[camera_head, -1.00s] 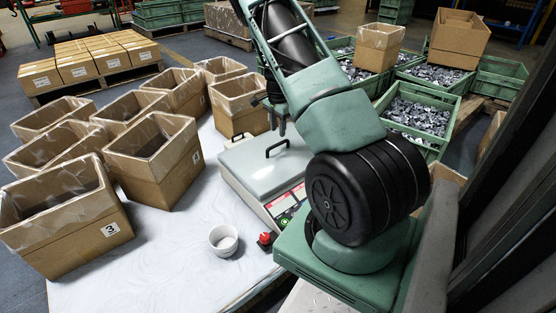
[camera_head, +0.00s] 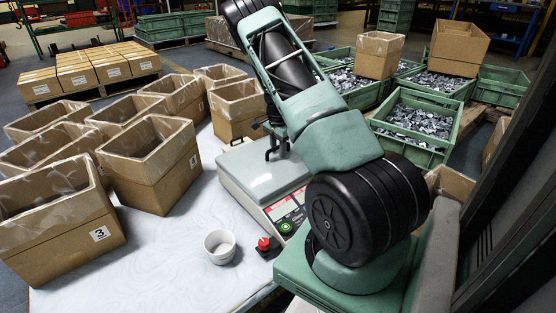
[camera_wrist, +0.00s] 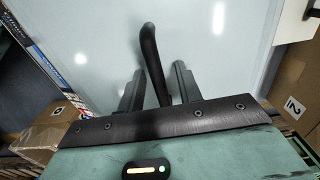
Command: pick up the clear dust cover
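The clear dust cover (camera_head: 258,172) is a pale, see-through lid with a black bar handle, lying on the weighing scale (camera_head: 283,210) on the table. In the wrist view the cover (camera_wrist: 100,40) fills most of the picture, and its handle (camera_wrist: 150,55) runs between my two fingers. My gripper (camera_head: 277,150) is down at the handle; the wrist view shows my gripper (camera_wrist: 158,70) open, one finger on each side of the handle with gaps visible. My arm hides part of the cover in the head view.
A small white bowl (camera_head: 220,246) and a red button (camera_head: 264,244) stand in front of the scale. Several lined cardboard boxes (camera_head: 150,185) crowd the table's left. Green crates of metal parts (camera_head: 418,120) stand behind at the right.

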